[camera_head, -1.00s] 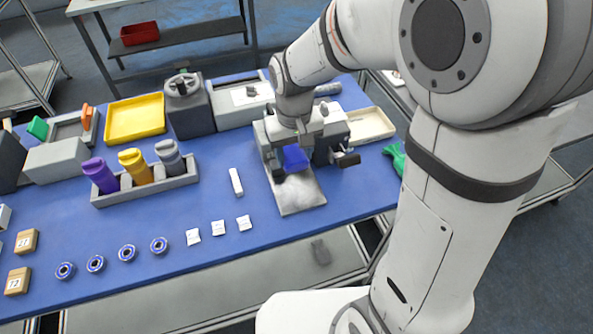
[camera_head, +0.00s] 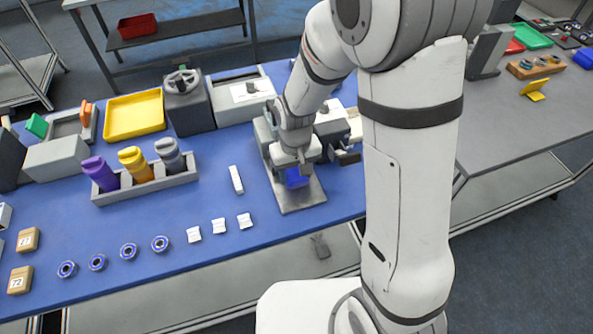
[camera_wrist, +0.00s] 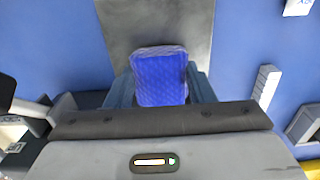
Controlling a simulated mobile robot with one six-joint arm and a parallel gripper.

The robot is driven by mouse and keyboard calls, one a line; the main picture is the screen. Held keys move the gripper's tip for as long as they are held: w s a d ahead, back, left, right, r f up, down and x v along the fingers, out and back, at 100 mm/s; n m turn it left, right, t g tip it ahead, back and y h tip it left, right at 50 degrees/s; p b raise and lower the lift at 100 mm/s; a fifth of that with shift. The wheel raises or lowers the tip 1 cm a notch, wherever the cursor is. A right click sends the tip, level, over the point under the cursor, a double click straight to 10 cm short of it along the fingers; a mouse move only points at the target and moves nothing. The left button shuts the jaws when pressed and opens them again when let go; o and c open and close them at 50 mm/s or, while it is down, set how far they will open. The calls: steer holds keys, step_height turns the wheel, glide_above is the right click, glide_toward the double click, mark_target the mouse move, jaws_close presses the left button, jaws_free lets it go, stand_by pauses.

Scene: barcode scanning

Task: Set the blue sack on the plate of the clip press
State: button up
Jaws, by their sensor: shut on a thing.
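The blue sack (camera_head: 296,178) is held at the end of my arm, low over the grey plate (camera_head: 298,198) of the clip press. My gripper (camera_head: 291,168) is shut on the sack. The wrist view shows the sack (camera_wrist: 160,78) between my two fingers, with the bare plate (camera_wrist: 165,22) beyond and around it. I cannot tell whether the sack touches the plate. The body of the clip press (camera_head: 270,135) is partly hidden behind my arm.
A white bar (camera_head: 236,180) lies left of the plate. Several small white packets (camera_head: 219,226) and blue-ringed rolls (camera_head: 128,250) lie in front. A grey holder (camera_head: 150,188) with purple, yellow and grey bottles stands to the left. The blue table has free room left of the plate.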

steer(key=shift+f, duration=0.2)
steer(key=o, duration=1.1)
step_height(320, 180, up, 12)
steer(key=s+d+r+m+t, duration=0.1)
steer(key=s+d+r, duration=0.1)
steer(key=s+d, duration=0.2)
steer(key=s+d+r+m+t, duration=0.1)
steer(key=s+d+r, duration=0.2)
steer(key=s+d, duration=0.1)
steer(key=s+d+r+m+t+b, duration=0.1)
steer(key=s+d+r, duration=0.1)
steer(key=s+d, duration=0.2)
steer(key=shift+s+d+r, duration=0.4)
steer(key=shift+s, duration=0.1)
